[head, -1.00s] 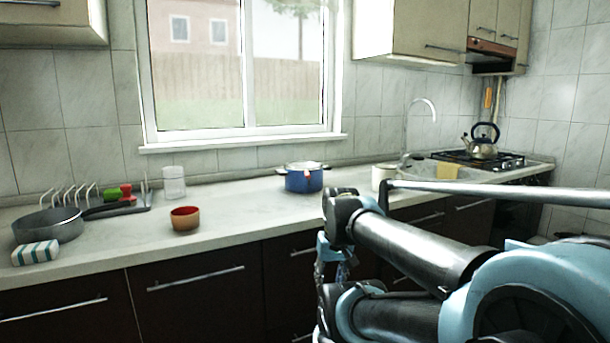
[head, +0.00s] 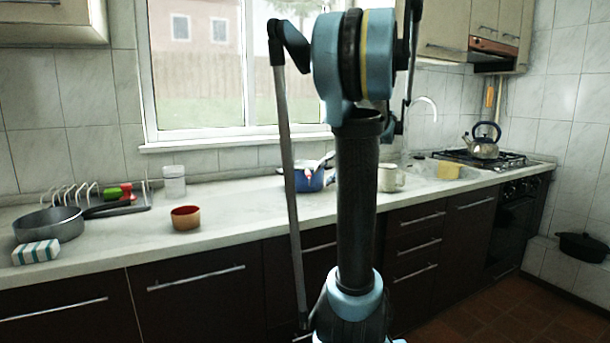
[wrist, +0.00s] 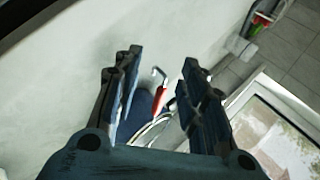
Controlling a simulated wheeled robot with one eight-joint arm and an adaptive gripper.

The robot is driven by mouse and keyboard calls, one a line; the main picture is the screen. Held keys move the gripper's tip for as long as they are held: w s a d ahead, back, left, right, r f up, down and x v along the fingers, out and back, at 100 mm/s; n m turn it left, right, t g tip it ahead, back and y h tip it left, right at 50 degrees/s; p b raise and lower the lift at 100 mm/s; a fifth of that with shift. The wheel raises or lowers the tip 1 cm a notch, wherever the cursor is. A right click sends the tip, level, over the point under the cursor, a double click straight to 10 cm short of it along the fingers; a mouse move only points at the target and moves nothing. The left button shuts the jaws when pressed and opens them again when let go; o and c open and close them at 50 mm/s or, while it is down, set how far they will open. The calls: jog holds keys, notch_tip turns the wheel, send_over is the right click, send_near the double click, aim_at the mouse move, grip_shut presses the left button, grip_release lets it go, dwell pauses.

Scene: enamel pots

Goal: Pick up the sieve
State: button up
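My gripper (wrist: 162,58) is open in the wrist view, its two dark fingers apart and nothing gripped. Beyond and between the fingers shows a red piece with a bent metal end (wrist: 158,100) over a curved metal rim (wrist: 152,128). This may be the sieve, but its mesh is not clear. My gripper's fingers cannot be made out there.
A white mug (head: 388,179) stands right of the pot on the counter (head: 240,192). A red-brown bowl (head: 186,218), a grey pan (head: 50,224) and a striped sponge (head: 36,253) lie to the left. The window (head: 205,75) is close behind. A kettle (head: 484,146) sits on the stove.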

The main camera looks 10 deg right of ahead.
aim_at(307, 172)
jog(key=w+d+r+t+y, duration=0.2)
jog(key=w+d+r, duration=0.3)
jog(key=w+d, duration=0.3)
jog(key=shift+m, duration=0.3)
jog(key=shift+x, duration=8.6)
jog(key=shift+w+d+f, duration=0.1)
jog(key=shift+d+f, duration=0.1)
grip_shut()
